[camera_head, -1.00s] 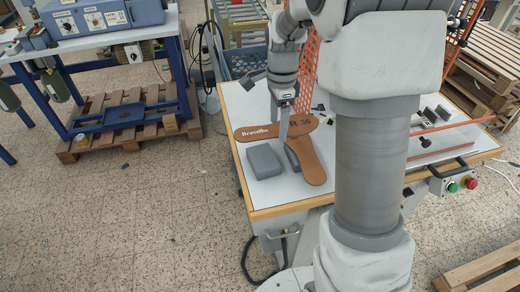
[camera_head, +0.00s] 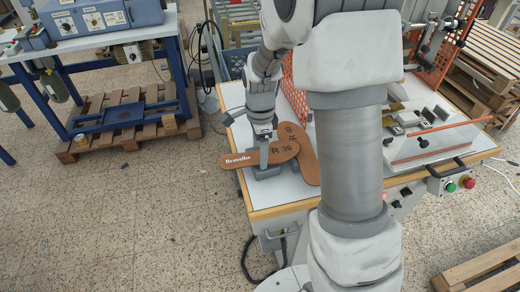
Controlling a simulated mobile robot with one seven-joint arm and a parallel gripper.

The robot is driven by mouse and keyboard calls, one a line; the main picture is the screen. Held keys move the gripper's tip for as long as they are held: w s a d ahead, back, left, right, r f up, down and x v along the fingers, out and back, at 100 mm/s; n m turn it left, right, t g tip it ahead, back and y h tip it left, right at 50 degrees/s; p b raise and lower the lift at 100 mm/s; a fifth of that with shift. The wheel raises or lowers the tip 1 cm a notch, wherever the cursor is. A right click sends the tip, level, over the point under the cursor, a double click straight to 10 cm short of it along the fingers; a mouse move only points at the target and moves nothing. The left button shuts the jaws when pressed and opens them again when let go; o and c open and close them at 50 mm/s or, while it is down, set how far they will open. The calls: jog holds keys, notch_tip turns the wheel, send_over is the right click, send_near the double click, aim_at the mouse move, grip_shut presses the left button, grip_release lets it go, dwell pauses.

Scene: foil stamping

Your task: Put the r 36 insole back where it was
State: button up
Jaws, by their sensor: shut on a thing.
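My gripper (camera_head: 264,158) is shut on a brown insole (camera_head: 239,161) marked "Bravelho" and "R 36". The held insole lies roughly level, its narrow end pointing left past the table's left edge. It is above a grey block (camera_head: 267,174), which it partly covers; I cannot tell whether they touch. A second brown insole (camera_head: 309,163) is just right of and behind it, partly hidden by the held one and my arm.
The white table (camera_head: 238,125) has a wooden edge. My arm hides its middle. A machine with an orange guard bar (camera_head: 443,127) stands on the right. An orange mesh fence (camera_head: 298,98) is behind. A blue workbench (camera_head: 120,110) stands apart at the left.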

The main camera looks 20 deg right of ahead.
jog(key=shift+f, duration=0.35)
jog(key=o, duration=1.3)
jog(key=shift+r, duration=0.1)
notch_tip(320, 180, up, 12)
jog(key=r, duration=0.1)
jog(key=s+r+n+t, duration=0.2)
jog(key=s+n, duration=0.4)
jog(key=s+r+n+t, duration=0.1)
jog(key=s+r+n, duration=0.2)
jog(key=s+n, duration=0.3)
jog(key=s+r+n+t, duration=0.2)
jog(key=s+r+n, duration=0.1)
jog(key=s+n, duration=0.3)
jog(key=shift+s+r+t, duration=0.1)
jog(key=shift+s+t, duration=0.2)
jog(key=shift+s, duration=0.75)
